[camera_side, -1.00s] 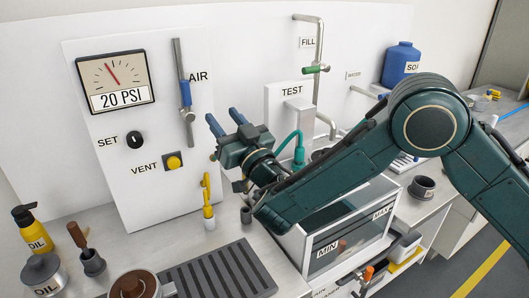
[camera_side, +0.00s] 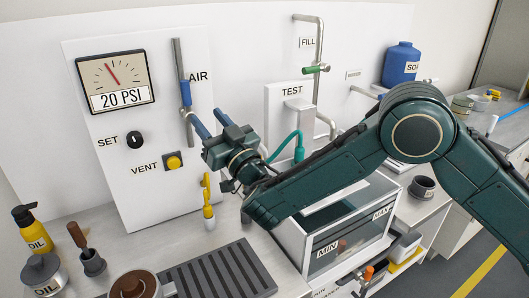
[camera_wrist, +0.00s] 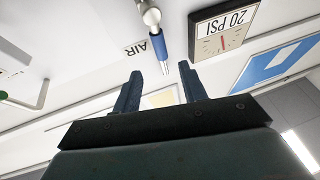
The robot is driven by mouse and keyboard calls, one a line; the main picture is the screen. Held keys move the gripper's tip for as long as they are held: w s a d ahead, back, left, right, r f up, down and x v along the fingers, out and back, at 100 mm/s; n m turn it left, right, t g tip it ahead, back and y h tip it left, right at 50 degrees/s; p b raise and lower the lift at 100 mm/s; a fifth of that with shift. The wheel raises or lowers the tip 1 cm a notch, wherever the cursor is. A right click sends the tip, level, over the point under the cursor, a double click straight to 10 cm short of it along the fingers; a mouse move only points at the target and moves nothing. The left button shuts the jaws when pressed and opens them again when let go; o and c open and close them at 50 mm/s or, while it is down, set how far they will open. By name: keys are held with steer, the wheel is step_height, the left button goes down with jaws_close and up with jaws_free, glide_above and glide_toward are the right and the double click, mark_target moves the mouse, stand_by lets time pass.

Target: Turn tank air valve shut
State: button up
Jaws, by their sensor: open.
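The tank air valve is a blue lever handle (camera_side: 185,93) on a vertical metal pipe (camera_side: 178,58) beside the AIR label. The handle points along the pipe. It also shows in the wrist view as a blue bar (camera_wrist: 163,38) on a pale pipe, beyond the gap between the fingertips. My gripper (camera_side: 205,119) is open and empty, just below and to the right of the handle in the side view. Its two blue fingers (camera_wrist: 160,70) point towards the panel, spread apart. I see no contact with the handle.
A gauge (camera_side: 115,82) reads 20 PSI. Below are the SET knob (camera_side: 134,141), yellow VENT button (camera_side: 173,161) and a yellow-handled tap (camera_side: 207,199). The clear MIN/MAX tank (camera_side: 345,230) stands under my arm. A TEST box (camera_side: 281,113) and green-handled FILL valve (camera_side: 316,69) are to the right.

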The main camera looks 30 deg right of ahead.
mark_target(188, 94)
steer(key=shift+x, duration=5.7)
jaws_close()
